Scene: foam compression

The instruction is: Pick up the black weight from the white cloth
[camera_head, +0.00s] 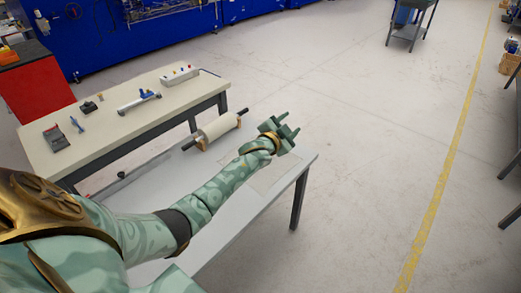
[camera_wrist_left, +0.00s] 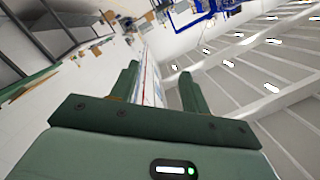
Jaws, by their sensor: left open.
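My left gripper (camera_head: 289,125) is open and empty, raised above the far right end of the light grey table (camera_head: 231,240). In the left wrist view its two green fingers (camera_wrist_left: 158,78) stand apart with nothing between them. A thin pale sheet (camera_head: 271,178), possibly the white cloth, lies flat on the table beside my forearm, partly covered by it. I cannot make out the black weight in either view; my left arm hides part of the table. My right gripper is not in view.
A cream roller with black ends (camera_head: 217,128) lies at the table's back edge. Behind stands a beige bench (camera_head: 95,134) with a white switch box (camera_head: 179,76) and several small tools. A red cabinet (camera_head: 38,88) is at the left.

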